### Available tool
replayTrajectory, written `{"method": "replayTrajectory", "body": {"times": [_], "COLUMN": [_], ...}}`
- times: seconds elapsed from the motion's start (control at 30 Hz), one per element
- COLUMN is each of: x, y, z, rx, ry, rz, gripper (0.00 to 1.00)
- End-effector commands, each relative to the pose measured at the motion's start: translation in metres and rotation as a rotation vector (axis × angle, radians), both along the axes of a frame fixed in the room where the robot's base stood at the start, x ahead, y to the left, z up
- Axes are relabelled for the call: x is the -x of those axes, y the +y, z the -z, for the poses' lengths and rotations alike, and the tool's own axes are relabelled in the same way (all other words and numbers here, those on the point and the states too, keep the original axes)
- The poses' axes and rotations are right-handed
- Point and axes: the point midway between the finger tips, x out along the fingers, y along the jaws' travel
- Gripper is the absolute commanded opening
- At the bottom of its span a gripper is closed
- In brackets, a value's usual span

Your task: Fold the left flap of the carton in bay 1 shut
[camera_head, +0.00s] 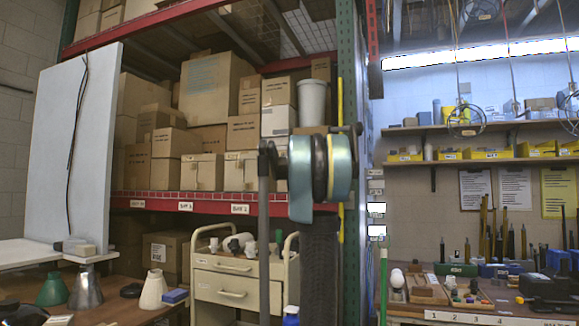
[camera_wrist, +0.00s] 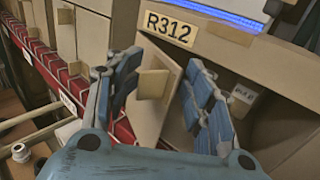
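In the wrist view, a tan carton (camera_wrist: 245,62) marked R312 stands open on the shelf. Its left flap (camera_wrist: 146,116) stands swung outward, with a small tan block-like tab (camera_wrist: 153,84) on its face. The opening beside the flap is dark, with a small labelled item (camera_wrist: 243,94) inside. My gripper (camera_wrist: 162,72) is open, its blue-grey fingers spread to either side of the flap in the picture. The left finger is close beside the tab; I cannot tell whether they touch. In the head view my arm covers this part of the shelf.
Shut cartons with small tabs (camera_head: 203,172) stand to the left on the red shelf (camera_head: 160,202). A cream drawer cart (camera_head: 232,281) stands below, in front of the rack. A green rack post (camera_head: 351,120) rises to the right, and a workbench (camera_head: 470,314) lies beyond it.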

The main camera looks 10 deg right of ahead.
Motion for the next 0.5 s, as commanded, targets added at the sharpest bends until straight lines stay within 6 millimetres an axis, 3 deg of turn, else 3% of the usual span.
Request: {"method": "replayTrajectory", "body": {"times": [0.5], "x": [0.078], "y": [-0.004], "z": [0.001], "rx": [0.0], "ry": [0.001], "rz": [0.002], "gripper": [0.47]}}
